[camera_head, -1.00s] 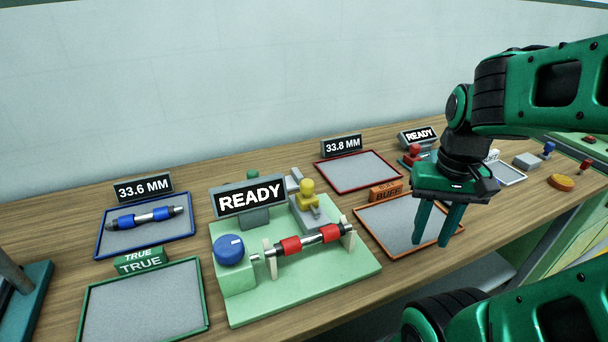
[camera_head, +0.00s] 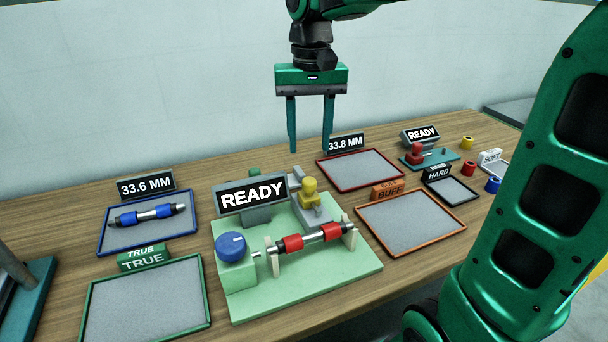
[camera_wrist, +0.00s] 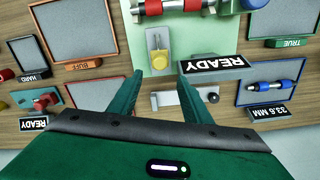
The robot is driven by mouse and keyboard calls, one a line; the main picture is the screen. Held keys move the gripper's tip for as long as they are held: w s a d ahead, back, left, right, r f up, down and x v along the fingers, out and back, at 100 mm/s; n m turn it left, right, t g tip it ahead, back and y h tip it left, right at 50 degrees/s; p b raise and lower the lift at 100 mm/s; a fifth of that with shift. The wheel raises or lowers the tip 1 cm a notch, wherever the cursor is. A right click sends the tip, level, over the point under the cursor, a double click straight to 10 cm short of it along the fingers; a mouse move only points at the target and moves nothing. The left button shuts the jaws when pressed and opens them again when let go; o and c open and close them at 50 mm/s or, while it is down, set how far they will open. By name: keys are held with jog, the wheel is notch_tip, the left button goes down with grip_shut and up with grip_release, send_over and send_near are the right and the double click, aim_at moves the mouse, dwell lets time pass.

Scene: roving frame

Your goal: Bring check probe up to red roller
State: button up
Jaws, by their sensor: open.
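The red roller (camera_head: 292,243), a shaft with two red sleeves, rests across two cream supports on the pale green fixture (camera_head: 330,283). The likely check probe, a grey slide with a yellow knob (camera_head: 310,190), stands on the fixture behind the roller, apart from it. The yellow knob also shows in the wrist view (camera_wrist: 159,60). A blue dial (camera_head: 231,247) is at the fixture's left, below a READY sign (camera_head: 252,195). My gripper (camera_head: 309,148) is open and empty, fingers pointing down, above and behind the probe. In the wrist view its fingers (camera_wrist: 160,90) flank the probe area.
A blue-rimmed tray (camera_head: 107,243) holds a blue roller (camera_head: 146,215). A green-rimmed tray (camera_head: 205,305), an orange-rimmed tray (camera_head: 398,252) and a red-rimmed tray (camera_head: 366,188) look empty. A second station with a red knob (camera_head: 417,149) stands at the back right. Signs stand upright behind several trays.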

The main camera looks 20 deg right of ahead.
aim_at(309, 179)
notch_tip(309, 179, down, 10)
jog(key=shift+r, duration=0.25)
grip_shut()
